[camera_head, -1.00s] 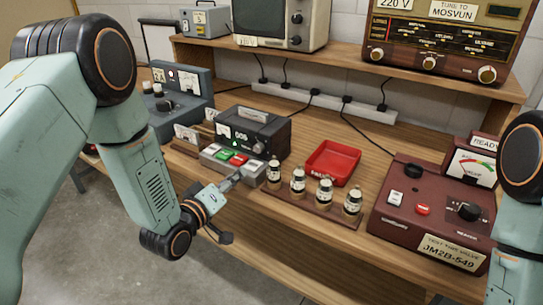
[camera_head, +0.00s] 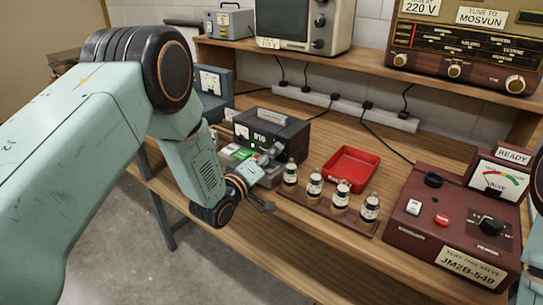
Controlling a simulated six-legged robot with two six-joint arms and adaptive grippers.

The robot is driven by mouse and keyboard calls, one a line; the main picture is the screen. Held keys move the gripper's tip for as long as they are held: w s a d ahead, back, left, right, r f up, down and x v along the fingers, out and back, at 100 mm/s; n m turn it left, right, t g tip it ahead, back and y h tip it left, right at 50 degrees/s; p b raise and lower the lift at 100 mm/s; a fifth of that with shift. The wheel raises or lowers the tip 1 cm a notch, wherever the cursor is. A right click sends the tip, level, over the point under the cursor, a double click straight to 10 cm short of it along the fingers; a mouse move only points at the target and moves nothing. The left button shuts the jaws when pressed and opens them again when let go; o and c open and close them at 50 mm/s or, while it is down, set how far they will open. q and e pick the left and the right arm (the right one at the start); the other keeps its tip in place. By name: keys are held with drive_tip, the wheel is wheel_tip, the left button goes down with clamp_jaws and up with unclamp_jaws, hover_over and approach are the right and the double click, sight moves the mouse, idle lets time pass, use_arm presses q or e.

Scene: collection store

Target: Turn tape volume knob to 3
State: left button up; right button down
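The black tape recorder (camera_head: 285,128) stands on the workbench, left of the middle. Its lit counter (camera_head: 260,138) shows a small number, and green and other coloured keys (camera_head: 243,154) lie in front. A round knob low on the right of its front is largely covered by my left gripper, so its setting cannot be read. My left gripper (camera_head: 270,181) is at the front right corner of the recorder, fingers spread apart, with one finger up by the knob area. Contact cannot be told. Part of my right arm shows at the right edge; its gripper is out of view.
Several small valves (camera_head: 340,197) stand on a strip right of my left gripper, close by. Behind them is a red tray (camera_head: 350,170). A maroon valve tester (camera_head: 455,222) stands at right. A shelf (camera_head: 350,62) behind carries a radio (camera_head: 465,45) and a monitor (camera_head: 290,22).

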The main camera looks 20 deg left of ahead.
use_arm(q)
drive_tip(key=shift+s+r, duration=0.1)
drive_tip(key=shift+r, duration=0.05)
drive_tip(key=shift+c, duration=0.2)
drive_tip(key=c, duration=0.3)
clamp_jaws()
